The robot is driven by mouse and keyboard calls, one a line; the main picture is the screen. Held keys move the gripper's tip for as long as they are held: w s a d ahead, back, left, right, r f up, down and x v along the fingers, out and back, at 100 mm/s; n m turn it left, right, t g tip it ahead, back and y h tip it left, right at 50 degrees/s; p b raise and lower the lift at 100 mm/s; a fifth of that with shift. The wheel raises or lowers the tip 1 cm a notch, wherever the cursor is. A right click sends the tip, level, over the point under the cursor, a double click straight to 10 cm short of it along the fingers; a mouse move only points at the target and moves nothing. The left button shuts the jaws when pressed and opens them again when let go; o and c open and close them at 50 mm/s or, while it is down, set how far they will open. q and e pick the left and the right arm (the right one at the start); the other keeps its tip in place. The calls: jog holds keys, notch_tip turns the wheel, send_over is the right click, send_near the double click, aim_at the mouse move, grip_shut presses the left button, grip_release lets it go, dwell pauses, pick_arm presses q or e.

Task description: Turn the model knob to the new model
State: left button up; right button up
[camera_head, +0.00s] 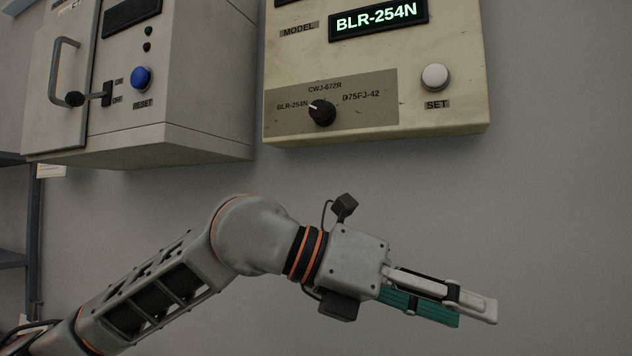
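The black model knob (321,112) sits on a brown label plate (372,116) low on the beige wall box. Its white mark points up-left, toward the "BLR-254N" label. The other labels read "CWJ-672R" above and "D75FJ-42" at the right. The lit display (379,19) reads "BLR-254N" beside the word "MODEL". My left gripper (462,314) is below the box and right of the knob, clear of it, pointing right and slightly down. Its pale and teal fingers overlap in this view, so the gap between them cannot be judged. My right gripper is out of view.
A white SET button (435,77) is right of the knob. A grey box (140,80) at the left has a handle (62,72), a switch and a blue RESET button (141,78). A dark rack (35,235) stands at the left edge. The wall below the boxes is bare.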

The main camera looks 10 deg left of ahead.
pick_arm(q)
jog(key=w+a+r+t+y, duration=0.2)
jog(key=w+a+r+t, duration=0.1)
jog(key=a+r+t, duration=0.15)
jog(key=n+t+y+b, duration=0.2)
jog(key=n+t+y, duration=0.45)
jog(key=t, duration=0.25)
send_near(317, 110)
jog(key=w, duration=0.2)
jog(key=shift+m+y, duration=0.45)
jog(key=x, duration=0.5)
jog(key=d+x, duration=0.1)
jog(key=x, duration=0.1)
jog(key=shift+r, duration=0.1)
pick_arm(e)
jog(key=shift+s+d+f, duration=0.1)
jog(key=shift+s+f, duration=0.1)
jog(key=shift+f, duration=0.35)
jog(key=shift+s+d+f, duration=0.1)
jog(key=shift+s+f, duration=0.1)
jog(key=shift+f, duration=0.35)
pick_arm(q)
jog(key=c, duration=1.1)
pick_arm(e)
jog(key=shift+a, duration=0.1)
